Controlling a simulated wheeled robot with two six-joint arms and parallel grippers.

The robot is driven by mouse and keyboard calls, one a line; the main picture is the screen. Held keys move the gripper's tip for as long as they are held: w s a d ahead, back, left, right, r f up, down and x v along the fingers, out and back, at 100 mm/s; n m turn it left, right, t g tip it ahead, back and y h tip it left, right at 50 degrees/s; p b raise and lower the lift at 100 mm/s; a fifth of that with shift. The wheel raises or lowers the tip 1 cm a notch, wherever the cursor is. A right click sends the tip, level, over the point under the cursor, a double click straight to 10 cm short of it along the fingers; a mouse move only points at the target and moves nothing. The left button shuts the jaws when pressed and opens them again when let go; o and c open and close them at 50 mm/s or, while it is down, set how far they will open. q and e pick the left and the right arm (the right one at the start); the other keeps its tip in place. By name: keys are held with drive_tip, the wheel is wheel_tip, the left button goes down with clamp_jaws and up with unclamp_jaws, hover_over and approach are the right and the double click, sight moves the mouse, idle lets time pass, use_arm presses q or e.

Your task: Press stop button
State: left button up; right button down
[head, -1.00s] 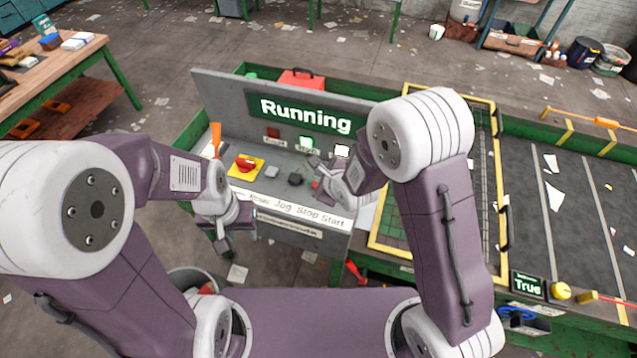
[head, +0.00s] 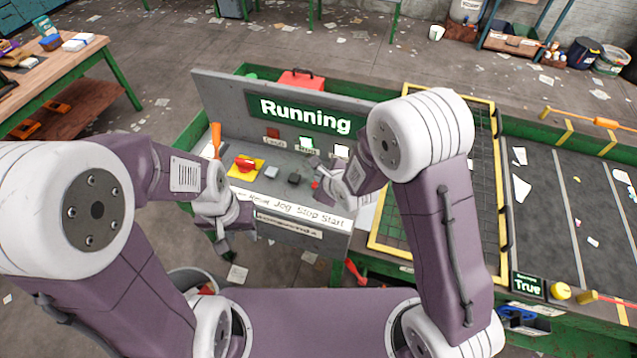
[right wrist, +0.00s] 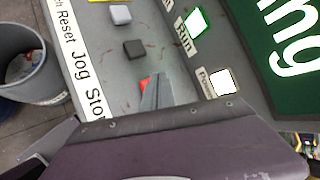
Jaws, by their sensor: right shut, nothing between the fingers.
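The control panel (head: 265,195) has a row of buttons above a label strip reading Reset, Jog, Stop, Start. The red stop button (head: 314,185) is partly covered by my right gripper (head: 317,172). In the right wrist view the red button (right wrist: 145,84) shows only as a small piece beside the grey fingertips (right wrist: 156,92). My right gripper is shut and empty, right at the button; I cannot tell whether it touches. The start button is hidden. My left gripper (head: 222,244) hangs in front of the panel's left end, its jaws too small to read. The sign (head: 305,114) says Running.
A red emergency knob on a yellow plate (head: 245,167), a grey button (head: 272,172) and a black button (head: 294,179) lie left of the stop button. An orange-handled tool (head: 215,138) stands at the panel's left. The belt (head: 550,220) with paper scraps is at right.

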drive_tip(key=shift+f, duration=0.1)
idle(0.4)
drive_tip(key=shift+f+b, duration=0.3)
drive_tip(key=shift+b, duration=0.2)
drive_tip(key=shift+f+b, duration=0.55)
drive_tip(key=shift+f, duration=0.05)
idle(0.4)
drive_tip(key=shift+r, duration=0.15)
drive_tip(key=shift+r+p, duration=0.7)
drive_tip(key=shift+r, duration=0.15)
drive_tip(key=shift+r, duration=0.1)
wheel_tip(320, 180, up, 5)
drive_tip(key=p, duration=0.4)
